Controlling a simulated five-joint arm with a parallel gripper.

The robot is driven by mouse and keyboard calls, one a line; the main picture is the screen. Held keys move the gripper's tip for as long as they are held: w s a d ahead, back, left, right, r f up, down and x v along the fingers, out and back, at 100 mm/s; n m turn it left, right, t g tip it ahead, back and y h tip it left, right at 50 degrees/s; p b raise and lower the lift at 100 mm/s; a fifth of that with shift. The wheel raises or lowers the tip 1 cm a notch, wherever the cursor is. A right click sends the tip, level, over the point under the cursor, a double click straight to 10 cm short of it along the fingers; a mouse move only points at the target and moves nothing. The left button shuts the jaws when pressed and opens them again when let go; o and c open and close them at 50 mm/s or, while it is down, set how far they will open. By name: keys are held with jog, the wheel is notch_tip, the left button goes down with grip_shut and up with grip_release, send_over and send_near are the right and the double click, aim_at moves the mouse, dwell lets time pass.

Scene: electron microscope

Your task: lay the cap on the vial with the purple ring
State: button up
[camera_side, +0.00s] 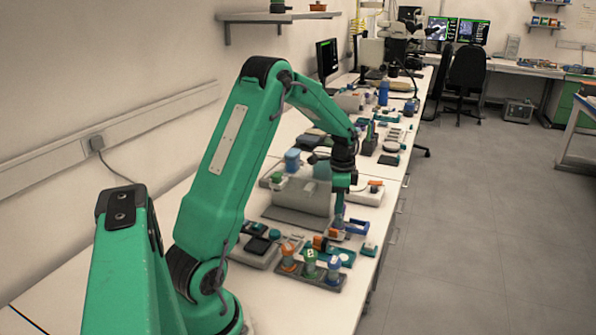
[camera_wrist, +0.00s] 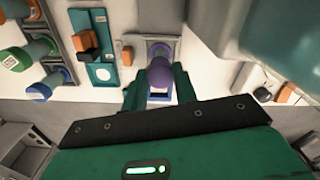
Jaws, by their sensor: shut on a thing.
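My gripper (camera_wrist: 160,88) is shut on a rounded purple piece, which I take to be the cap (camera_wrist: 160,76). In the wrist view the cap is between the two green fingers, in front of a small blue-edged holder (camera_wrist: 160,45); I cannot tell whether it touches it. In the side view my gripper (camera_side: 340,215) is low beside the blue holder (camera_side: 357,227). A rack (camera_side: 323,282) to the front left holds vials with different rings.
A teal plate (camera_wrist: 103,70) with an orange-and-dark block (camera_wrist: 88,42) lies between the vial rack and the holder. A big grey box (camera_side: 298,196) stands behind my gripper. A small orange-and-white item (camera_wrist: 284,94) is at right in the wrist view.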

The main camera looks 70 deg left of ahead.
dwell(0.4)
jog(key=o, duration=1.4)
jog(key=shift+r, duration=0.1)
jog(key=shift+r, duration=3.65)
